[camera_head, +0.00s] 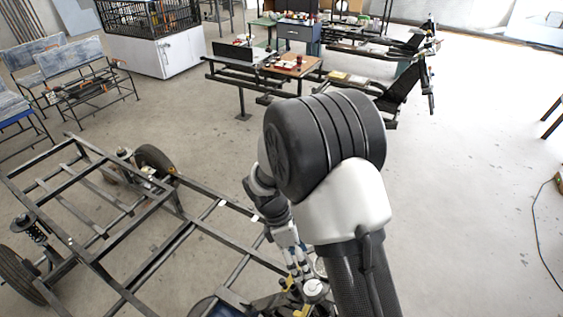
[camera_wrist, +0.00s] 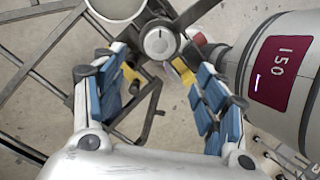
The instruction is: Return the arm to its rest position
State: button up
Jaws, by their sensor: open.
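My arm reaches down past the right side of the black chassis frame (camera_head: 150,262) in the head view. My gripper (camera_head: 302,283) shows there low in the picture, partly hidden by my own arm. In the wrist view my gripper (camera_wrist: 160,78) is open, with blue pads on both fingers and yellow tips. Beyond the fingertips is a round silver cap (camera_wrist: 159,42) on a dark bracket. I see nothing held between the pads. Whether the fingers touch the cap or bracket I cannot tell.
A grey cylinder with a maroon label reading 150 (camera_wrist: 283,74) stands close to the right finger. A wheel (camera_head: 156,160) and a spring strut (camera_head: 32,228) sit on the frame. A workbench (camera_head: 290,66) stands behind.

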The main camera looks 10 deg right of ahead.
jog(key=shift+r, duration=0.1)
jog(key=s+d+r+m+t+y+b, duration=0.1)
jog(key=s+r+m, duration=0.1)
jog(key=r+m, duration=0.35)
jog(key=s+d+r+m+t+y+b, duration=0.1)
jog(key=s+d+r+m+t+b, duration=0.15)
jog(key=r, duration=0.55)
jog(key=s+r+m+t+y+b, duration=0.1)
jog(key=s+r+m+t, duration=0.3)
jog(key=s+m, duration=0.6)
jog(key=s+r+b, duration=0.1)
jog(key=s, duration=0.2)
jog(key=shift+s+d+r+y, duration=0.15)
jog(key=shift+d+r+y, duration=0.2)
jog(key=shift+d+y, duration=0.05)
